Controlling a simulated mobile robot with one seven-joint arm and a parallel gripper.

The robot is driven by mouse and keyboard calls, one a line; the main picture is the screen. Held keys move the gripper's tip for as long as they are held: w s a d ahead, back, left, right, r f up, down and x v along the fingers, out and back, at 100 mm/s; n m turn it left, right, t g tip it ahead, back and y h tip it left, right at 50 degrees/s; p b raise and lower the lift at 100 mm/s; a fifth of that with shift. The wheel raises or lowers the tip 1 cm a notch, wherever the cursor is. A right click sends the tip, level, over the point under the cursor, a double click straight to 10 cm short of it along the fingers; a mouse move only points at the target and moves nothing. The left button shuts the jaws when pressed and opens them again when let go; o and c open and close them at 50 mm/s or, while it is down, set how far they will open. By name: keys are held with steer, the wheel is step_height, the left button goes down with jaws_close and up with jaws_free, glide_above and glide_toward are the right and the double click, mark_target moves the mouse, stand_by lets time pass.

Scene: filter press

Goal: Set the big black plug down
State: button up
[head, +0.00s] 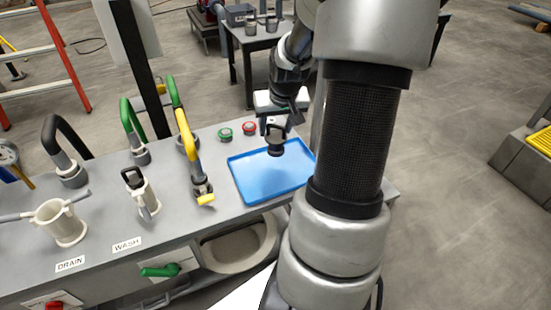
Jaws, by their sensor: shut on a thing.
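The big black plug (276,148) hangs below my gripper (276,124), which is shut on it. The plug has a dark handle at the top and a round dark lower end. It appears upright over the far part of the blue tray (262,188) on the grey bench. I cannot tell from this view whether its lower end touches the tray. The rest of the tray looks empty. My arm stands in front of the tray's right side and hides part of the bench there.
A beige basin (222,253) sits below the bench edge.

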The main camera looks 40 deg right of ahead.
mark_target(275, 147)
step_height(275, 147, down, 8)
steer(key=shift+r+b, duration=0.2)
steer(key=shift+b, duration=1)
steer(key=shift+f, duration=0.1)
steer(key=shift+f, duration=0.15)
steer(key=o, duration=1.4)
steer(key=shift+r, duration=0.35)
steer(key=p+v, duration=0.5)
steer(key=v, duration=0.6)
steer(key=shift+a+r, duration=0.15)
steer(key=shift+r, duration=0.2)
steer(key=shift+s, duration=0.15)
